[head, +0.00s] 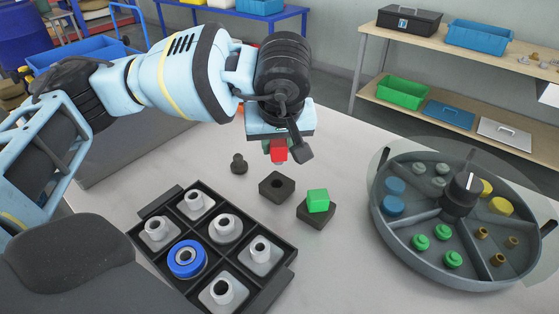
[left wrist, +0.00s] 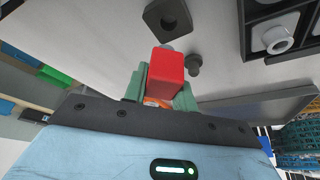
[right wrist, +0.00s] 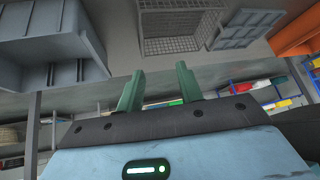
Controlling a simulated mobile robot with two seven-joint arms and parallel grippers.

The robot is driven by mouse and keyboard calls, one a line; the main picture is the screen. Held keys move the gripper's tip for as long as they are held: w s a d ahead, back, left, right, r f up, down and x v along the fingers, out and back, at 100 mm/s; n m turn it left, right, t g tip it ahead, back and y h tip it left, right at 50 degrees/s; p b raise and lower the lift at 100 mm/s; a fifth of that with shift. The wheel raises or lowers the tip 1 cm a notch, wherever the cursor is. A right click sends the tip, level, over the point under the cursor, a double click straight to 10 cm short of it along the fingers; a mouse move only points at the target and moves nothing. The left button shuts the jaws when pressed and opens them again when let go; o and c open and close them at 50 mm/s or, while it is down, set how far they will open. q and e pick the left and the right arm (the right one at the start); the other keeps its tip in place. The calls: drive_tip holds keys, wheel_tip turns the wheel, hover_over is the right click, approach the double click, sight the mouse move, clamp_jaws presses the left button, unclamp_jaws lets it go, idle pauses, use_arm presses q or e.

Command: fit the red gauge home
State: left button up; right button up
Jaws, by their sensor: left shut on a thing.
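The red gauge (head: 278,151) is a small red block, held between the green fingers of my left gripper (head: 270,146). It also shows large in the left wrist view (left wrist: 167,74), pointing away from the palm. A dark block with an empty hole (head: 289,183) lies on the table below and apart from it; it shows in the left wrist view too (left wrist: 156,19). A second dark block (head: 309,218) bears a green block (head: 318,198). The red gauge's far end is partly hidden. My right gripper (right wrist: 157,82) is open and empty, away from the table top.
A small dark knob (head: 239,166) stands left of the dark blocks. A black tray (head: 150,210) of grey flanged pieces and a blue ring lies front left. A round divided carousel (head: 390,219) with small parts stands right. Shelves (head: 357,62) stand behind.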

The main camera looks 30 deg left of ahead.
use_arm(q)
drive_tip(key=shift+w+a+r, duration=0.15)
drive_tip(key=shift+w+a, duration=0.1)
drive_tip(key=shift+a, duration=0.1)
wheel_tip(320, 180, down, 2)
drive_tip(key=shift+b, duration=0.5)
wheel_tip(320, 180, down, 3)
drive_tip(key=shift+f+b, duration=0.2)
drive_tip(key=shift+b, duration=0.8)
drive_tip(key=shift+f+b, duration=0.3)
drive_tip(key=shift+f, duration=0.15)
